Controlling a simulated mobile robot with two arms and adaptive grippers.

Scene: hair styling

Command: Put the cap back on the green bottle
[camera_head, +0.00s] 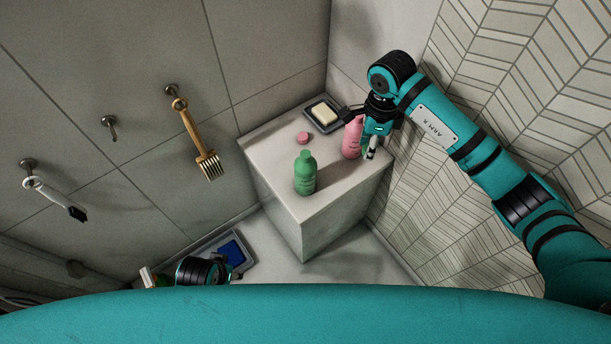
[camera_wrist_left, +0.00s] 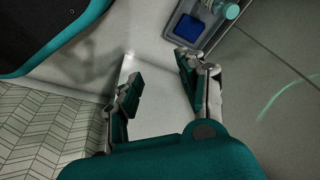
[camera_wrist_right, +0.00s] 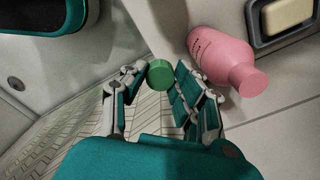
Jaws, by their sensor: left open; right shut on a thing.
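The green bottle (camera_head: 305,175) stands upright on the pale counter block (camera_head: 268,163), near its front corner. My right gripper (camera_head: 366,138) is at the right side of the counter, beside the pink bottle and apart from the green bottle. In the right wrist view it is shut on a small round green cap (camera_wrist_right: 160,74), held between the fingertips. The cap is hard to make out in the head view. My left gripper (camera_wrist_left: 160,76) is open and empty in the left wrist view, low over the floor; only part of it shows in the head view.
A pink bottle (camera_head: 351,140) stands close to my right gripper. A pink cap (camera_head: 303,138) lies behind the green bottle. A soap dish (camera_head: 335,127) sits at the back. A brush (camera_head: 193,136) hangs on the left wall. A floor tray (camera_head: 247,257) holds a blue item.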

